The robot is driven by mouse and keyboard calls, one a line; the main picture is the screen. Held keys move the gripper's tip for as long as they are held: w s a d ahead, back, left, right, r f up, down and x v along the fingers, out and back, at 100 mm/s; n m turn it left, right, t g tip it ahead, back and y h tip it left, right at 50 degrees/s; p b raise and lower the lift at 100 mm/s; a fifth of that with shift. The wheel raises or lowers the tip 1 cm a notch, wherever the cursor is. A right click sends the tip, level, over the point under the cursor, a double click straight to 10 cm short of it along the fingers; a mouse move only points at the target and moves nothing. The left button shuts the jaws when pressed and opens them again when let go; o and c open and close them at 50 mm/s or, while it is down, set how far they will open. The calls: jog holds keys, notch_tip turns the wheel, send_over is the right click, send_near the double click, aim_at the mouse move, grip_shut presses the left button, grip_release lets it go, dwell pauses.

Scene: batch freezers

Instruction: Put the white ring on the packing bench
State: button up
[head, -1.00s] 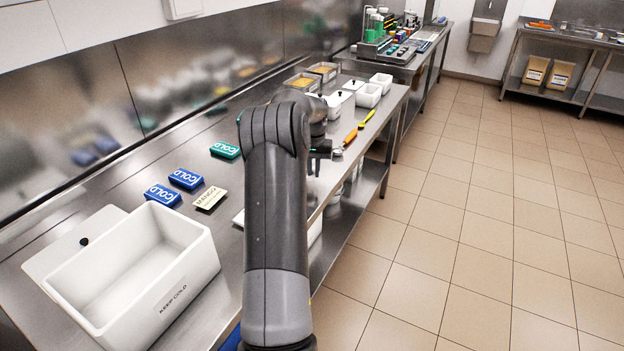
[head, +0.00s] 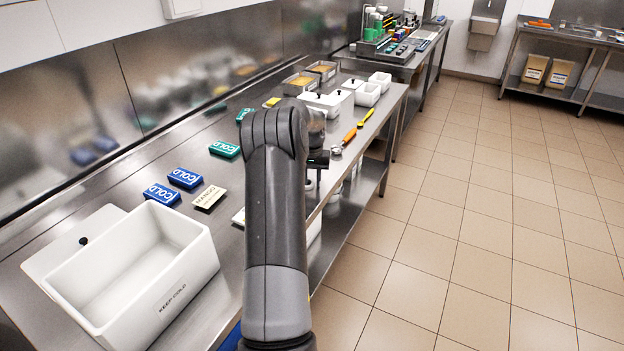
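My gripper (head: 316,180) is at the front edge of the near steel bench (head: 125,190), mostly hidden behind my own arm. Its fingers are too small and dark to show whether they are open or shut. I cannot make out a white ring for certain. A small pale shape shows beside the gripper, but I cannot tell what it is or whether it is held. No label shows which bench is the packing bench.
An open white box (head: 185,285) marked KEEP COLD stands front left. Blue COLD packs (head: 185,178), a green pack (head: 225,149) and a MANGO card (head: 209,197) lie near it. White tubs (head: 367,94) and coloured-handled tools (head: 350,135) lie farther back. The tiled floor is clear at right.

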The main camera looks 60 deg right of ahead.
aim_at(312, 182)
jog(key=shift+o, duration=0.2)
notch_tip(312, 182, up, 12)
jog(key=shift+r, duration=0.15)
dwell(0.4)
jog(key=w+a+r+n+t, duration=0.15)
jog(key=w+a+r, duration=0.3)
jog(key=a, duration=0.65)
jog(key=w+a+r+n, duration=0.25)
jog(key=a+r, duration=0.25)
jog(key=a, duration=0.6)
jog(key=w+a+r+n+t, duration=0.15)
jog(key=w+a+r, duration=0.3)
jog(key=a, duration=0.55)
jog(key=s+a+r+n, duration=0.2)
jog(key=s+a+n, duration=0.1)
jog(key=a, duration=1)
jog(key=s+a+f+n+t, duration=0.1)
jog(key=s+a+f+n, duration=0.1)
jog(key=s+a, duration=0.5)
jog(key=s+a+f+n+t, duration=0.1)
jog(key=s+a+f+n, duration=0.2)
jog(key=s+a, duration=0.4)
jog(key=a, duration=0.4)
jog(key=shift+a+f+t, duration=0.25)
jog(key=shift+a+t, duration=0.05)
jog(key=shift+a, duration=0.05)
